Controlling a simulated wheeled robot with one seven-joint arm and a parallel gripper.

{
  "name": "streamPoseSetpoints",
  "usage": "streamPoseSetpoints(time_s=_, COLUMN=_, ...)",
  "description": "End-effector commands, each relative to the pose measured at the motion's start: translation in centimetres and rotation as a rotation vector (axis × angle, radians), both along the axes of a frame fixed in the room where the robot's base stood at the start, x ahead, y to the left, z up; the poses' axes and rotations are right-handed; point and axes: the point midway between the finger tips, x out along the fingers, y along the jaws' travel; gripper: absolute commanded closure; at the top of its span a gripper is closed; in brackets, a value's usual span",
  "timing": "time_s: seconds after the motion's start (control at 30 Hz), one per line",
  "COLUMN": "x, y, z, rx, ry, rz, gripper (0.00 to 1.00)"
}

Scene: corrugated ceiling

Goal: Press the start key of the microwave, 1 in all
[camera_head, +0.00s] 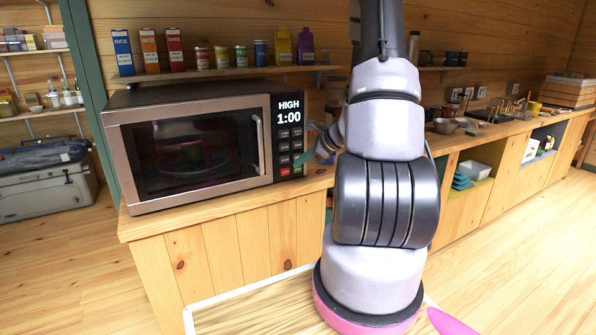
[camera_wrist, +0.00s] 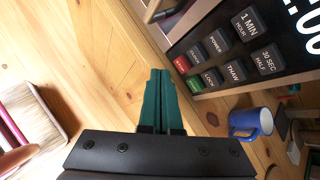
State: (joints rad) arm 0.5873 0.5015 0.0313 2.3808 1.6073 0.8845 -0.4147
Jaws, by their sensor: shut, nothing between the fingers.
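The microwave (camera_head: 113,160) stands on the wooden counter with its door shut; its display reads HIGH 1:00. Its dark key panel (camera_head: 279,113) is on the right side of its front. In the wrist view a red key (camera_wrist: 181,64) and a green key (camera_wrist: 195,84) sit side by side in the row at the panel's bottom end; I cannot read which says start. My gripper has teal fingers (camera_wrist: 160,75), shut together and empty. In the wrist view their tips are left of the red key, seemingly apart from it.
A blue mug (camera_wrist: 250,122) stands on the counter beside the microwave. A shelf (camera_head: 215,74) with boxes, cans and bottles hangs above it. Bowls (camera_head: 445,126) and other items line the counter to the right. Open wooden floor lies in front.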

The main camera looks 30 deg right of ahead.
Motion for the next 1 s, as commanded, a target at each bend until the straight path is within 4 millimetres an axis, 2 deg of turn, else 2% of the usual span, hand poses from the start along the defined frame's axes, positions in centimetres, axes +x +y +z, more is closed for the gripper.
streamPoseSetpoints(time_s=0.03, x=-0.2, y=-1.2, z=-1.9, rx=0.025, ry=0.025, rz=-0.059, gripper=1.00)
streamPoseSetpoints(time_s=0.1, x=-0.4, y=-2.7, z=-3.8, rx=0.050, ry=0.048, rz=-0.132, gripper=1.00)
streamPoseSetpoints(time_s=0.2, x=-0.8, y=-4.2, z=-5.9, rx=0.074, ry=0.075, rz=-0.209, gripper=1.00)
streamPoseSetpoints(time_s=0.3, x=-1.1, y=-5.1, z=-7.2, rx=0.087, ry=0.090, rz=-0.256, gripper=1.00)
streamPoseSetpoints(time_s=0.43, x=-1.3, y=-5.5, z=-7.8, rx=0.093, ry=0.097, rz=-0.279, gripper=1.00)
streamPoseSetpoints(time_s=0.77, x=-1.2, y=-5.5, z=-7.8, rx=0.093, ry=0.097, rz=-0.279, gripper=1.00)
streamPoseSetpoints(time_s=1.0, x=0.7, y=-5.4, z=-7.7, rx=0.093, ry=0.095, rz=-0.277, gripper=1.00)
